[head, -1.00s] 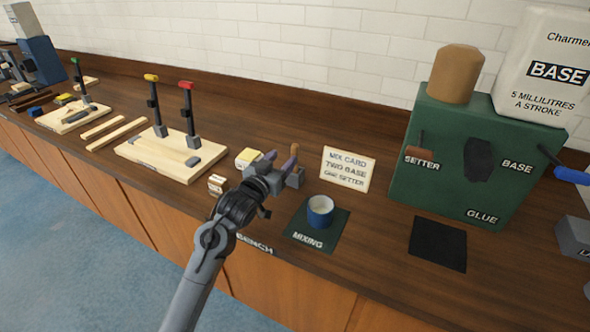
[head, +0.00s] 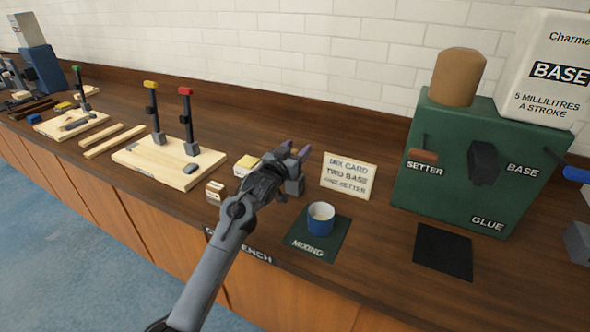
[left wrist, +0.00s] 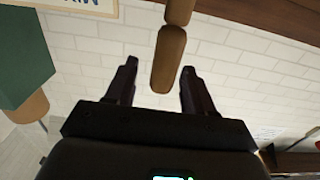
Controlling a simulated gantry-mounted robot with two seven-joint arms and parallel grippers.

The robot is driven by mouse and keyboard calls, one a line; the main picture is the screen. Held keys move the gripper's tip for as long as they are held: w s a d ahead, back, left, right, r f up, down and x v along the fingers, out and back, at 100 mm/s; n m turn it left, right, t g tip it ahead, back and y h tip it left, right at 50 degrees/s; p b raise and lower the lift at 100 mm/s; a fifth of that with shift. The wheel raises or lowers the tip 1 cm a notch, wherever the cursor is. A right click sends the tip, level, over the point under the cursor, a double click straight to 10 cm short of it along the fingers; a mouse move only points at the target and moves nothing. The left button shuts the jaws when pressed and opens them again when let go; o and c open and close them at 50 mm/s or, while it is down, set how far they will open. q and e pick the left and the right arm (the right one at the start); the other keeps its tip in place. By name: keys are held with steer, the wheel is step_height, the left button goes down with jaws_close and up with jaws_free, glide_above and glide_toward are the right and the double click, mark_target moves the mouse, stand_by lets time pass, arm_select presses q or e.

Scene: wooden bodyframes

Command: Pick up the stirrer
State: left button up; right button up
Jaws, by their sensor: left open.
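My left gripper (head: 294,151) is open above the bench, by a small grey holder block (head: 295,186) left of the mix card. In the left wrist view, a brown wooden handle (left wrist: 168,60), apparently the stirrer, stands between the two dark fingers. Gaps show on both sides of it, so the fingers do not appear to touch it. A blue cup (head: 320,220) with pale contents stands on the dark green mixing mat (head: 301,243). My right gripper is not in view.
The mix card (head: 348,176) stands just right of the gripper. A green glue dispenser (head: 450,190) stands farther right, with a black mat (head: 444,250) before it. A yellow-and-white block (head: 246,165) and a wooden clamp board (head: 170,160) lie to the left.

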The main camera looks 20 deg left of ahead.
arm_select(q)
steer(key=shift+w+d, duration=0.1)
steer(key=shift+w, duration=0.5)
steer(key=shift+c, duration=0.4)
steer(key=c, duration=0.9)
steer(key=shift+o, duration=0.2)
step_height(320, 180, up, 18)
steer(key=p, duration=1)
steer(key=shift+f, duration=0.2)
